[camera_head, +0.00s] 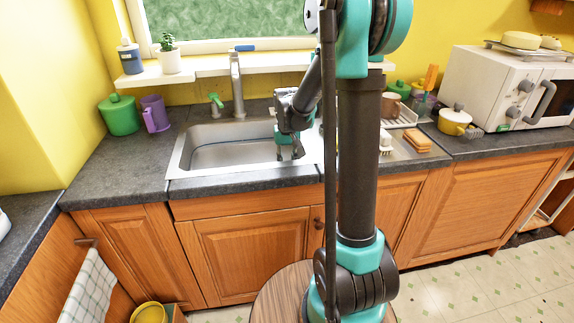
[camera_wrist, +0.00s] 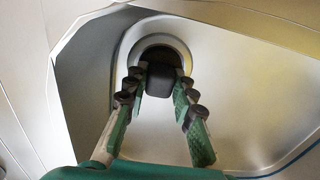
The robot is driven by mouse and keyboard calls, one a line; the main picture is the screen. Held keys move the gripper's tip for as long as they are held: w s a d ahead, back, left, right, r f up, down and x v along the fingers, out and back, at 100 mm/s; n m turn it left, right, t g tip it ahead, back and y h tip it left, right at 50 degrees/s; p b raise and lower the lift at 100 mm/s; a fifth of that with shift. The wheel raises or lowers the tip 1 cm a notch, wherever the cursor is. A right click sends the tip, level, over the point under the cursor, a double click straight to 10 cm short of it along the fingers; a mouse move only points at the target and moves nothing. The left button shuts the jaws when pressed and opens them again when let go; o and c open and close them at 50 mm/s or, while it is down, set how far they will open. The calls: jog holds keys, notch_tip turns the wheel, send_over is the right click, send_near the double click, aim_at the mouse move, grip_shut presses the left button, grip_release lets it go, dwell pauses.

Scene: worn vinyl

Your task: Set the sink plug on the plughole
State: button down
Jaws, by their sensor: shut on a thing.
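The steel sink (camera_head: 205,157) is set in the grey worktop. My gripper (camera_head: 291,153) reaches down into the right part of its basin. In the wrist view my gripper (camera_wrist: 158,82) is shut on a dark sink plug (camera_wrist: 160,84), held between the fingertips. The plughole (camera_wrist: 172,46) is a round opening with a metal rim, just beyond the plug in that picture. The plug overlaps and partly hides it. I cannot tell whether the plug touches the rim. In the head view the plug and plughole cannot be made out.
The tap (camera_head: 237,85) stands behind the basin. A green pot (camera_head: 119,115) and a purple mug (camera_head: 155,114) are on the left worktop. A sponge (camera_head: 417,140) lies on the drainer at right, near a yellow pot (camera_head: 454,122). The basin's left side is free.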

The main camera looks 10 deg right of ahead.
jog(key=shift+f, duration=0.1)
jog(key=c, duration=1.2)
grip_release()
jog(key=shift+o, duration=0.4)
jog(key=o, duration=0.9)
jog(key=shift+c, duration=0.2)
jog(key=shift+d, duration=0.1)
jog(key=shift+c, duration=0.3)
